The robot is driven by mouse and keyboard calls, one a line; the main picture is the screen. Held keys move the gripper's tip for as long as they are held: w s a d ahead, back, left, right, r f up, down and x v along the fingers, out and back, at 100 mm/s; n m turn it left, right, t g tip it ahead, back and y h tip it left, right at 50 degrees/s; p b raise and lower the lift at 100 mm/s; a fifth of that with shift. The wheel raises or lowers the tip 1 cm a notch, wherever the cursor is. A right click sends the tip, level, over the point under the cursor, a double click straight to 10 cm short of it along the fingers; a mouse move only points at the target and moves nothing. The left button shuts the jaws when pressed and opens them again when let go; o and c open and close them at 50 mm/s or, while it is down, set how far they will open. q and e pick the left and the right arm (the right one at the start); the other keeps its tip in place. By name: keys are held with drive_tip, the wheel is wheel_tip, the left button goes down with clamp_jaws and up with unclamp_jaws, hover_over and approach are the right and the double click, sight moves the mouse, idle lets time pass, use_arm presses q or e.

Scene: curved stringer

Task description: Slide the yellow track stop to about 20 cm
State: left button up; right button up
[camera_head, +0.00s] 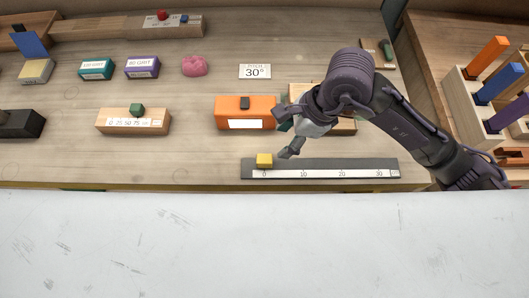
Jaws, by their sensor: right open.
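The yellow track stop (264,160) is a small block on the dark grey track (325,163) near the front edge of the bench. It sits at about the 0 mark of the white scale (320,174), which is marked 0, 10, 20 and 30 from left to right. My right gripper (287,153) is open, just right of the stop and low over the track. I cannot tell whether a finger touches the stop. My right arm comes in from the right and hides part of the things behind it. My left gripper is not in view.
An orange box (243,112) stands behind the track, with a wooden box partly hidden by my arm beside it. A wooden block with a green slider (133,120) is to the left. A rack with coloured bars (489,100) stands right.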

sight(265, 158)
drive_tip(key=p+x, duration=0.2)
drive_tip(key=x, duration=0.9)
drive_tip(key=shift+a+r, duration=0.1)
drive_tip(key=shift+a+f, duration=0.2)
drive_tip(key=shift+f, duration=0.35)
clamp_jaws()
